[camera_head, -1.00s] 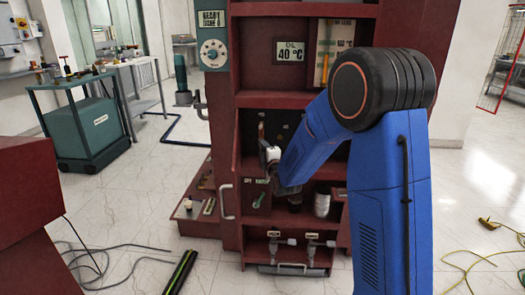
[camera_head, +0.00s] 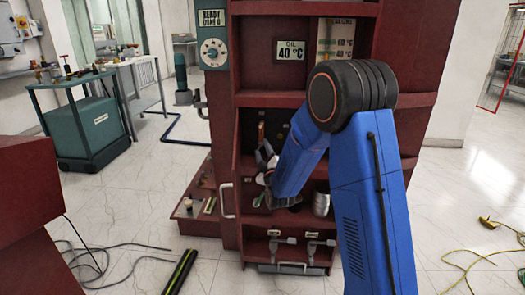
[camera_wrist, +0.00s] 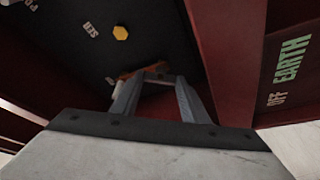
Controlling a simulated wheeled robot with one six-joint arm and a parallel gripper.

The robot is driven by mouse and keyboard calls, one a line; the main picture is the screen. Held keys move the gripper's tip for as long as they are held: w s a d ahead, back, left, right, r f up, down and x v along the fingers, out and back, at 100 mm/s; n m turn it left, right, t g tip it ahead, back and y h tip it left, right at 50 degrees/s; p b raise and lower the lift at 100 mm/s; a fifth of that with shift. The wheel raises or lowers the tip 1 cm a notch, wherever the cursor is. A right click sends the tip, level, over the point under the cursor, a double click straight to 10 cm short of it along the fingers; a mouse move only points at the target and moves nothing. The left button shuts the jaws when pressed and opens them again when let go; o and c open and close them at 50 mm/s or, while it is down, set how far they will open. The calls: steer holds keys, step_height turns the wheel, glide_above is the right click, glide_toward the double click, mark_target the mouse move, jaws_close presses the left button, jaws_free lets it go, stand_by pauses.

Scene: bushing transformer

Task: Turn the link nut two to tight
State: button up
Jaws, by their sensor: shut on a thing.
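My gripper (camera_wrist: 160,80) reaches into the dark recess of the dark red cabinet, its two grey fingers closed in on a small part beside a copper-coloured strip (camera_wrist: 128,74). The part is dim and mostly hidden by the fingers, so I cannot tell its shape or how tight it sits. A yellow hexagonal nut (camera_wrist: 121,33) shows on the black panel (camera_wrist: 70,60), apart from the fingers. In the head view my gripper (camera_head: 264,152) is small at the recess, with my wrist below it.
A dark red wall marked EARTH and OFF (camera_wrist: 287,70) stands close at right in the wrist view. In the head view, a shelf edge (camera_head: 270,100) lies above the recess and a pale cylinder (camera_head: 321,203) stands to the right. A pale handle (camera_head: 226,200) sticks out at left.

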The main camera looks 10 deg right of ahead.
steer(key=m, duration=0.1)
steer(key=m+h, duration=0.1)
steer(key=m, duration=0.1)
steer(key=m+t+h, duration=0.1)
steer(key=shift+a+f+m, duration=0.2)
steer(key=shift+f+m, duration=0.05)
steer(key=shift+m, duration=0.05)
steer(key=m+h, duration=0.1)
steer(key=m, duration=0.2)
steer(key=m+h, duration=0.1)
steer(key=m, duration=0.1)
steer(key=shift+a+m+h, duration=0.1)
steer(key=shift+m+h, duration=0.2)
steer(key=shift+m, duration=0.1)
steer(key=shift+m+t, duration=0.3)
steer(key=shift+m, duration=0.1)
steer(key=o, duration=1.1)
steer(key=shift+w, duration=0.1)
steer(key=shift+c, duration=0.2)
steer(key=v, duration=1.7)
steer(key=shift+s+a, duration=0.2)
steer(key=shift+c, duration=0.3)
